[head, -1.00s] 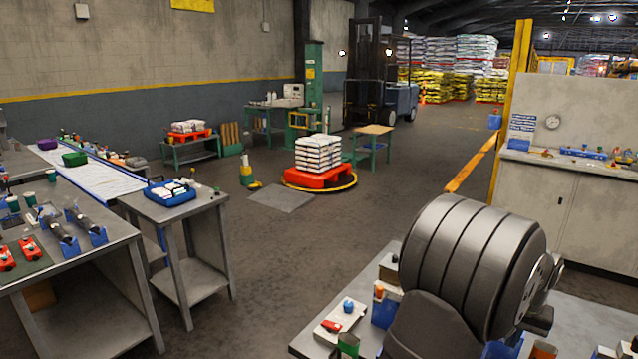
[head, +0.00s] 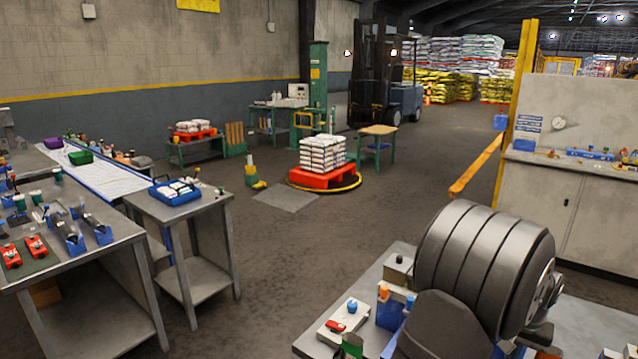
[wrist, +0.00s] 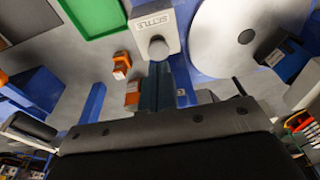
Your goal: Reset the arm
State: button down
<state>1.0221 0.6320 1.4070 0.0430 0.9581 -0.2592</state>
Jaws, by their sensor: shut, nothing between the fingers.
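My gripper (wrist: 164,88) shows in the wrist view as two narrow dark fingers side by side, shut with nothing between them. I cannot tell whether the fingertips touch the block. In the head view my dark grey arm links fill the lower right and hide the gripper.
Around the gripper lie a green tray (wrist: 92,15), a large pale disc (wrist: 236,38), a small orange item (wrist: 121,65) and blue parts.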

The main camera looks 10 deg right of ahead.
jog(key=shift+f, duration=1.3)
jog(key=c, duration=0.9)
grip_release()
jog(key=o, duration=0.3)
jog(key=shift+r, duration=0.2)
jog(key=o, duration=0.6)
jog(key=s+a+r+n, duration=0.2)
jog(key=a+r+n, duration=0.1)
jog(key=r+n, duration=0.5)
notch_tip(320, 180, up, 2)
jog(key=shift+a+r+y, duration=0.1)
jog(key=shift+a+y, duration=0.15)
jog(key=shift+y, duration=0.05)
jog(key=s+a+r+n+g, duration=0.1)
jog(key=s+a+r+n, duration=0.15)
jog(key=r+n, duration=0.25)
jog(key=s+a+r+n, duration=0.1)
jog(key=a+r+n, duration=0.2)
jog(key=r+n, duration=0.2)
notch_tip(320, 180, down, 10)
jog(key=shift+r+y, duration=0.2)
jog(key=shift+y, duration=0.1)
